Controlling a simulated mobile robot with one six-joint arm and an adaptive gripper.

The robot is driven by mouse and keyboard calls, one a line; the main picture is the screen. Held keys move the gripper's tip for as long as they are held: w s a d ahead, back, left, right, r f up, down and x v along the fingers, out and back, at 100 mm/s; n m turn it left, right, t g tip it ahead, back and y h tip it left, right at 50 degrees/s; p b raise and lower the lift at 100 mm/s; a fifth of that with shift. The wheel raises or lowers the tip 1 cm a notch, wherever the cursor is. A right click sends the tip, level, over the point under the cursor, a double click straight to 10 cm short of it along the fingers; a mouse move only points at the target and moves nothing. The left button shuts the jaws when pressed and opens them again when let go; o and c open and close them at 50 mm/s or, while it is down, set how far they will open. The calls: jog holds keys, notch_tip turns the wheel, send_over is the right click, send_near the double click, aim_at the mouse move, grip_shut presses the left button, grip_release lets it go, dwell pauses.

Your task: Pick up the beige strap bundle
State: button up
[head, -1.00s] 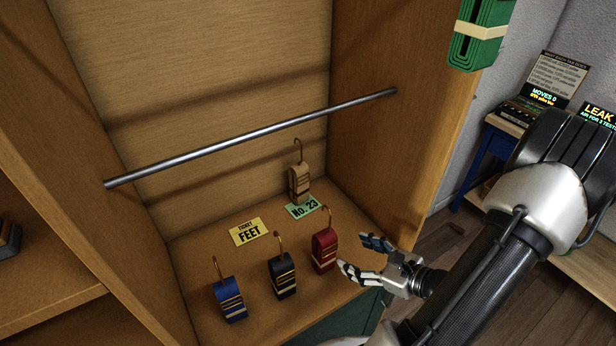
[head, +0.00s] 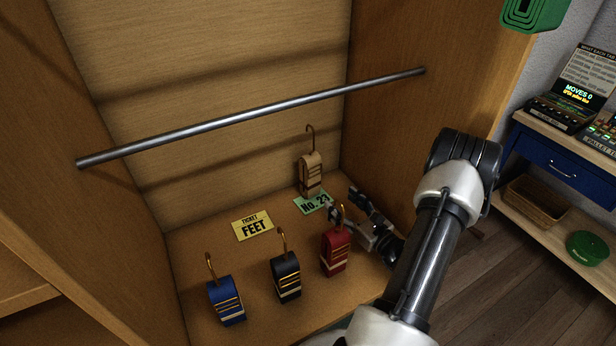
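The beige strap bundle (head: 311,176) stands upright at the back right of the cabinet floor, its brass hook pointing up. My gripper (head: 342,199) is inside the cabinet at the right, just in front and to the right of the beige bundle. Its fingers are spread and nothing shows between them. It appears apart from the beige bundle. The red strap bundle (head: 334,252) stands close in front of the gripper and hides part of it; I cannot tell whether they touch.
A black bundle (head: 286,277) and a blue bundle (head: 226,301) stand further left. A green "No. 23" card (head: 311,204) and a yellow "FEET" ticket (head: 253,227) lie on the floor. A metal rail (head: 250,118) crosses above. The cabinet's right wall (head: 420,130) is near my arm.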

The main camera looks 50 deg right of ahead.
aim_at(315, 182)
jog(key=w, duration=0.3)
jog(key=w+d+b, duration=0.1)
jog(key=w, duration=0.5)
jog(key=shift+w+d, duration=0.15)
jog(key=shift+w, duration=0.15)
jog(key=w, duration=0.1)
jog(key=w+b, duration=0.1)
jog(key=w, duration=0.1)
jog(key=w+b, duration=0.1)
jog(key=shift+w+d+f, duration=0.1)
jog(key=shift+w+f, duration=0.1)
jog(key=shift+f, duration=0.15)
jog(key=shift+w+d+r, duration=0.1)
jog(key=shift+w+d, duration=0.05)
jog(key=shift+w, duration=0.2)
jog(key=c, duration=1.3)
jog(key=shift+r, duration=0.1)
